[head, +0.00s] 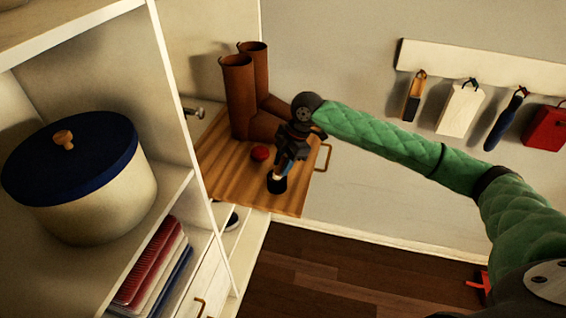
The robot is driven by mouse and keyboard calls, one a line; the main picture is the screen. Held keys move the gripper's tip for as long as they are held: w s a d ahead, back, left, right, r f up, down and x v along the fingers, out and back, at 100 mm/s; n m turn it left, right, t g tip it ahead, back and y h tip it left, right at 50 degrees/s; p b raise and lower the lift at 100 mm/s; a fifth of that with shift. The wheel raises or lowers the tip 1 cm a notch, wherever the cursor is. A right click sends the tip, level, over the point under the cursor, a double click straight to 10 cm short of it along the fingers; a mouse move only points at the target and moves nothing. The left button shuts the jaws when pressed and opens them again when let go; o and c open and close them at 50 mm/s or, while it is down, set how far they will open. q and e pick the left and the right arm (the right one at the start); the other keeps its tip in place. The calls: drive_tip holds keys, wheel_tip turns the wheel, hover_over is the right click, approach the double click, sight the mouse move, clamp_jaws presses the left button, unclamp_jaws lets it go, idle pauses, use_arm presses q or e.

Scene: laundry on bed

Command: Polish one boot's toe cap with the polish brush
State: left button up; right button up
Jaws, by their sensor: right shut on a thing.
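A pair of tall brown boots stands upright on a wooden tray (222,178). The nearer boot (240,98) is at the left, and the other boot (258,68) is partly hidden behind it. My right gripper (288,158) reaches in from the right, over the tray and in front of the boots' feet. It is shut on what looks like the polish brush (277,184), whose dark end points down near the tray. I cannot tell whether that end touches the tray. My gripper hides part of the boots' toes. My left gripper is out of view.
A small red tin (260,152) lies on the tray, left of my gripper. A shelf unit at left holds a cream round box with a blue lid (72,158) and folded cloths (150,265). A wall rail (480,68) carries several hanging items. Open wooden floor (340,275) lies below.

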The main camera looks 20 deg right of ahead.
drive_tip(key=shift+f, duration=0.1)
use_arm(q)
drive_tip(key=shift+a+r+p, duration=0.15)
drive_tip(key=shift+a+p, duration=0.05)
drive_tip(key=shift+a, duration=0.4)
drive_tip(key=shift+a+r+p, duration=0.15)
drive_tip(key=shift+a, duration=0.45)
use_arm(e)
drive_tip(key=shift+s, duration=0.1)
idle(0.3)
drive_tip(key=shift+r+p, duration=0.85)
drive_tip(key=shift+r, duration=0.1)
drive_tip(key=shift+r+p, duration=2.1)
drive_tip(key=shift+r, duration=0.5)
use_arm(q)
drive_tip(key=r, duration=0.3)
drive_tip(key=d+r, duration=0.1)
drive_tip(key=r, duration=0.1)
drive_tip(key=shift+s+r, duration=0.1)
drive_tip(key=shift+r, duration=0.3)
